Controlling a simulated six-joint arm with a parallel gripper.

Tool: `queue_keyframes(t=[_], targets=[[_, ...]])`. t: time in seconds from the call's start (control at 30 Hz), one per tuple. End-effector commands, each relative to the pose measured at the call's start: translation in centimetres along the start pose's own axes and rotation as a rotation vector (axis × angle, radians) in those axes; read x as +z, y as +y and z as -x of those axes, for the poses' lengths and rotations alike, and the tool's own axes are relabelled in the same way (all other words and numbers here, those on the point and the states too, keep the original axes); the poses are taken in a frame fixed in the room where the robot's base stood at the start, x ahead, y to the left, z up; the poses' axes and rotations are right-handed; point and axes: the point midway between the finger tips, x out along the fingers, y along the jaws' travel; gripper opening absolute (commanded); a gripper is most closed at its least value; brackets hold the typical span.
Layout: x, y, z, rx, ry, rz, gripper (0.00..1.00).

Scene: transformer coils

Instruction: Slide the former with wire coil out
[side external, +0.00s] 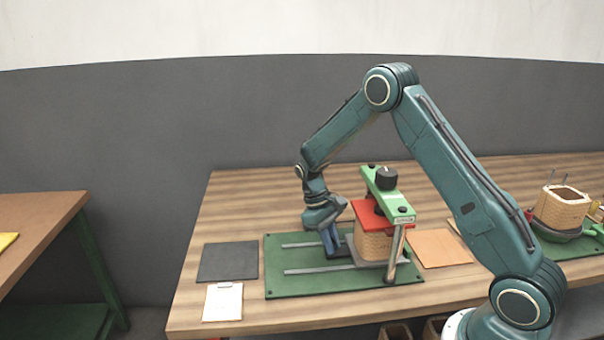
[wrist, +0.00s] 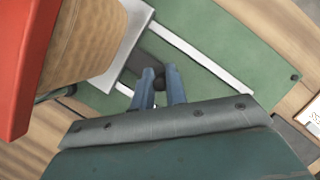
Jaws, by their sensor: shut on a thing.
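The former with wire coil (side external: 374,246) is a tan wound block under a red plate (side external: 366,213). It stands upright on a grey slide plate (wrist: 123,48) over two rails, beneath a green clamp bar (side external: 388,196) with a black knob (side external: 387,178). The coil (wrist: 84,38) and red plate (wrist: 22,65) also show at upper left in the wrist view. My gripper (side external: 328,238) is low on the left of the coil. In the wrist view, its blue fingers (wrist: 160,82) are shut on a dark handle (wrist: 159,72) beside the slide plate; the fingers partly hide it.
The green base (side external: 290,288) carries the rails (side external: 318,270), which run clear left of my gripper. A dark mat (side external: 228,261) and a clipboard (side external: 223,301) lie left of it. A tan board (side external: 439,248) and another coil (side external: 562,207) are at right.

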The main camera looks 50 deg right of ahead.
Motion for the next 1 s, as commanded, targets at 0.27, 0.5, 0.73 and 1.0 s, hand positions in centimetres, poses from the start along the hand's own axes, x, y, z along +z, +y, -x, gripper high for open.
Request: queue_keyframes(t=[0.27, 0.5, 0.73, 1.0], targets=[[-2.3, -2.5, 1.0, 0.001, 0.001, 0.005, 0.00], [-5.2, -5.7, 2.2, 0.001, 0.002, 0.005, 0.00], [-7.9, -8.5, 3.3, 0.001, 0.002, 0.004, 0.00], [-10.0, -10.8, 4.2, 0.001, 0.003, 0.003, 0.00]])
